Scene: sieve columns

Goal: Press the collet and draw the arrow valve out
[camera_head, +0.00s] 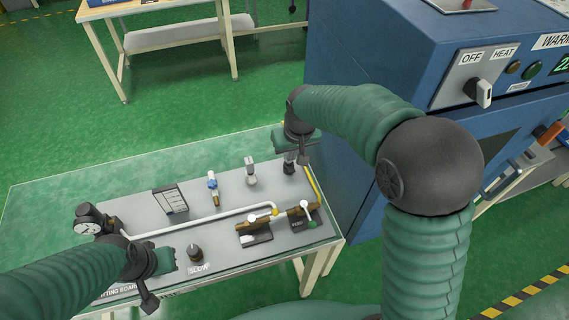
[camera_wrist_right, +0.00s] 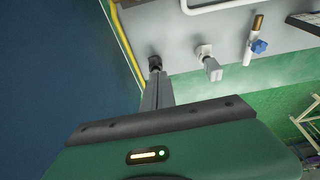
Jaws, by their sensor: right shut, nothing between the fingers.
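My right gripper (camera_head: 303,160) is over the far right corner of the grey fitting board (camera_head: 225,224). Its fingers are together, with nothing between them, and point at a small black fitting (camera_wrist_right: 154,62) in the right wrist view. I cannot tell whether they touch it. That fitting also shows below the gripper in the head view (camera_head: 289,164). Beside it stand a silver-grey fitting (camera_head: 251,172) and a blue-knobbed valve (camera_head: 213,184). No arrow mark is readable, so I cannot tell which is the arrow valve. My left gripper (camera_head: 150,292) is at the board's near left; its finger opening is unclear.
A pressure gauge (camera_head: 90,219) stands at the board's left. A black knob (camera_head: 196,254) is in front. A blue machine (camera_head: 345,60) stands close to the right.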

